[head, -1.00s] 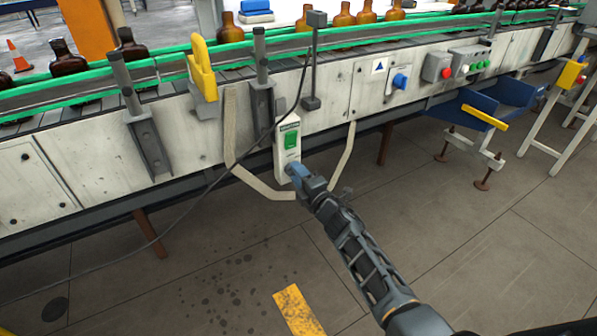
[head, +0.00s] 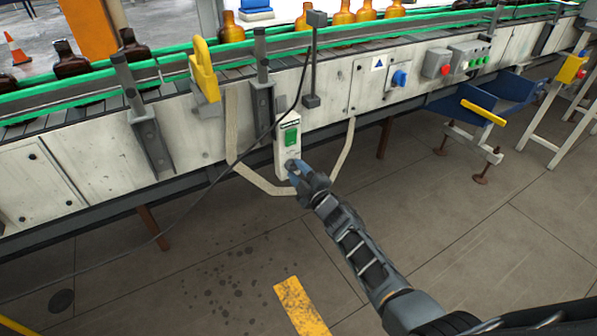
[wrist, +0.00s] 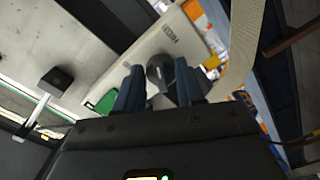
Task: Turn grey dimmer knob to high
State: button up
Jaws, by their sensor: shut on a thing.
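A narrow white control box (head: 281,160) with a green panel (head: 291,137) hangs on the conveyor's front. In the wrist view the box (wrist: 160,45) is tilted, with its green panel at the lower left. The grey dimmer knob (wrist: 158,70) stands out from the box between my two blue fingers. My gripper (head: 294,167) is at the lower part of the box, and in the wrist view my gripper (wrist: 158,85) is shut on the knob. The knob is mostly hidden behind the fingers in the head view. Its setting marks cannot be read.
A pale strap (head: 231,125) loops beneath the box, and a dark cable (head: 232,160) crosses in front of the conveyor. A blue knob (head: 399,78) and push buttons (head: 470,60) are farther right. The floor below is clear.

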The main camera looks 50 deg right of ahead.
jog(key=shift+f, duration=0.1)
jog(key=o, duration=1)
jog(key=shift+p+v, duration=0.4)
jog(key=shift+v, duration=3.55)
